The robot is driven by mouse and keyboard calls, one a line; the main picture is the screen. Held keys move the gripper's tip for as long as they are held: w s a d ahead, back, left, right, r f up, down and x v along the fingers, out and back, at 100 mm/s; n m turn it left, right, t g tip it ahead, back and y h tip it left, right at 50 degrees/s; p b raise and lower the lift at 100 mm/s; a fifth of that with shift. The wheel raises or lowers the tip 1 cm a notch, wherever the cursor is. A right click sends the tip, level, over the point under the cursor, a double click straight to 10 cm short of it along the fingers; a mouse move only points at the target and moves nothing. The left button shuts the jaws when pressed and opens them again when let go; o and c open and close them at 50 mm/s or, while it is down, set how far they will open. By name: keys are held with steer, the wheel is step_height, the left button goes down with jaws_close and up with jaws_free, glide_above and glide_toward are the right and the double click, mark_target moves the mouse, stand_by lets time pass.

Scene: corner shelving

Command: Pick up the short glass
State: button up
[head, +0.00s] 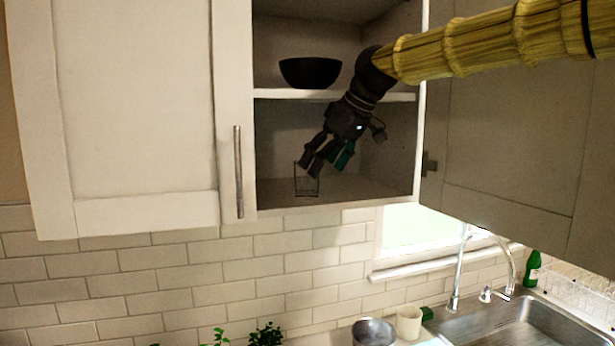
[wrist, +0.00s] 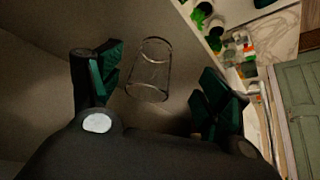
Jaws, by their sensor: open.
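The short glass (head: 306,185) is clear and stands upright on the bottom shelf of the open cabinet, near its front edge. In the wrist view the glass (wrist: 150,72) shows between and beyond my two fingers. My gripper (head: 325,168) reaches down into the lower compartment from the upper right, just above and beside the glass. The glass's upper part is partly covered by a finger in the head view.
A dark bowl (head: 310,72) sits on the middle shelf (head: 275,94) above. A closed cabinet door (head: 140,110) with a handle is on the left. Below are a tiled wall, plants (head: 265,335), a metal pot (head: 374,332), a cream cup (head: 408,321) and a sink (head: 525,325).

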mark_target(309, 180)
steer(key=w, duration=0.1)
steer(key=w+f, duration=0.1)
steer(key=w, duration=0.2)
steer(key=shift+a+f, duration=0.25)
steer(key=shift+a, duration=0.05)
steer(key=shift+s+a+r+p, duration=0.1)
steer(key=shift+s+r+p, duration=0.2)
steer(key=shift+p, duration=0.05)
steer(key=shift+s+a+f+p, duration=0.3)
steer(key=shift+s+a+p, duration=0.15)
steer(key=shift+s+a, duration=0.1)
steer(key=shift+s+a+f+p, duration=0.3)
steer(key=shift+s+a+p, duration=0.15)
steer(key=shift+s, duration=0.1)
steer(key=shift+w+a+f, duration=0.2)
steer(key=shift+w+f, duration=0.45)
steer(key=shift+w+a+f, duration=0.2)
steer(key=shift+w+f, duration=0.4)
steer(key=shift+w+d+f+p, duration=0.15)
steer(key=shift+p, duration=0.15)
steer(key=shift+s+d, duration=0.1)
steer(key=shift+s, duration=0.15)
steer(key=shift+w+a, duration=0.1)
steer(key=shift+a, duration=0.1)
steer(key=c, duration=1.2)
steer(key=shift+d, duration=0.15)
steer(key=shift+c, duration=0.6)
steer(key=shift+b, duration=0.7)
